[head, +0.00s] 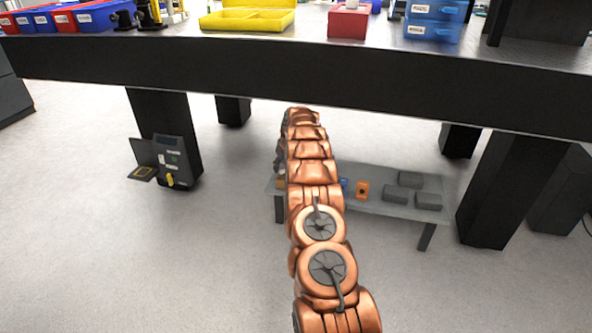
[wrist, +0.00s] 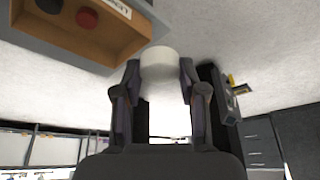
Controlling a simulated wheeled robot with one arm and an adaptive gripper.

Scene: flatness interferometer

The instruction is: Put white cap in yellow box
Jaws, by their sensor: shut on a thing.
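In the wrist view, my gripper (wrist: 160,70) is shut on a white cap (wrist: 159,56), a short pale cylinder held between the two fingertips. In the head view, the cap does not show and the gripper is hidden behind my copper-coloured arm, which reaches toward the space below the table's front edge. The yellow box (head: 246,21) stands on the tabletop near its front edge, up and left of the arm. It is open, with a divider inside, and its visible compartments look empty.
The table's thick dark edge (head: 300,76) runs above my arm. A red block (head: 347,25) and blue drawers (head: 434,22) stand right of the yellow box. A low grey bench (head: 375,205) is below. An orange-brown tray (wrist: 115,48) is close in the wrist view.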

